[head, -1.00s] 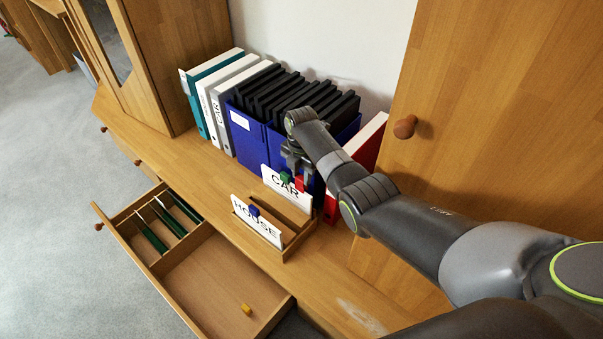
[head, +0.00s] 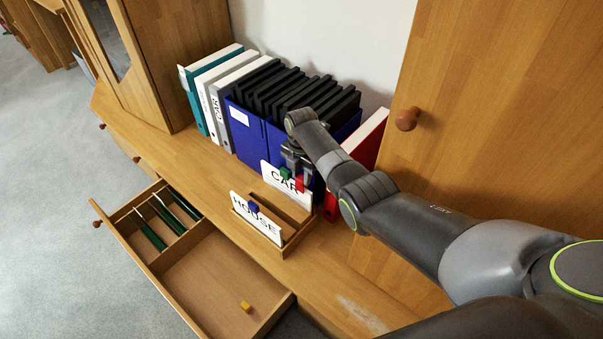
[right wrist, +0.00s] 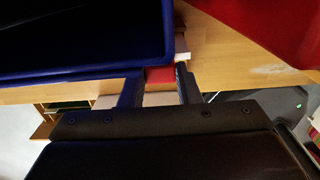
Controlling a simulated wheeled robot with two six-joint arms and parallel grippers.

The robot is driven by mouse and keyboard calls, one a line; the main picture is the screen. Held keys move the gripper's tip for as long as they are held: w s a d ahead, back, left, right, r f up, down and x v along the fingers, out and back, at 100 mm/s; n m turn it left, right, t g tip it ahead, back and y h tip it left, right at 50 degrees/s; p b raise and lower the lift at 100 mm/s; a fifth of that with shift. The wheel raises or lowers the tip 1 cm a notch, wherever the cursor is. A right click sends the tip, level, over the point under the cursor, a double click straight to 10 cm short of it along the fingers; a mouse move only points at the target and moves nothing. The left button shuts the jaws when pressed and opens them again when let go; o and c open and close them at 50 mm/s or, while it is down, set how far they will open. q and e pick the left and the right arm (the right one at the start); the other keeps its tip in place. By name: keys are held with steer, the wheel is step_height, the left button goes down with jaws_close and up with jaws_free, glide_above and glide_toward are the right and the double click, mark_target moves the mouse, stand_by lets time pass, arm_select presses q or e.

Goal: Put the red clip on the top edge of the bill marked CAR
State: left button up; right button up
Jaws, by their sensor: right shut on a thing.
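The white bill marked CAR (head: 274,180) stands upright in the back of a wooden holder (head: 268,228). A green clip (head: 285,173) sits at its top edge. My right gripper (head: 297,172) is shut on the red clip (head: 299,185), just right of the green one. The red clip overlaps the bill's upper right part; I cannot tell whether it grips the edge. In the right wrist view the red clip (right wrist: 160,76) shows between the two fingers. My left gripper is not in view.
The bill marked HOUSE (head: 243,214) with a blue clip (head: 254,208) stands in front. Blue boxes of black folders (head: 250,138) stand close behind, with a red binder (head: 366,140) to the right. An open drawer (head: 190,280) holds a yellow clip (head: 246,306).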

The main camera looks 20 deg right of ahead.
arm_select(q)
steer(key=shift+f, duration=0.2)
arm_select(e)
steer(key=shift+f, duration=0.3)
steer(key=o, duration=1.7)
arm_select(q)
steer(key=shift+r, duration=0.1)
arm_select(e)
steer(key=shift+r+p, duration=0.8)
steer(key=shift+r, duration=0.1)
steer(key=shift+r+p, duration=0.5)
steer(key=shift+p, duration=0.05)
step_height(320, 180, up, 5)
steer(key=p, duration=0.5)
steer(key=shift+r, duration=0.15)
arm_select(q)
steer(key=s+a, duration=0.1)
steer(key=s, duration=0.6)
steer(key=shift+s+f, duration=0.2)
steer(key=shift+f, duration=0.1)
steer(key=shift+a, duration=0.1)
arm_select(e)
steer(key=shift+s, duration=0.1)
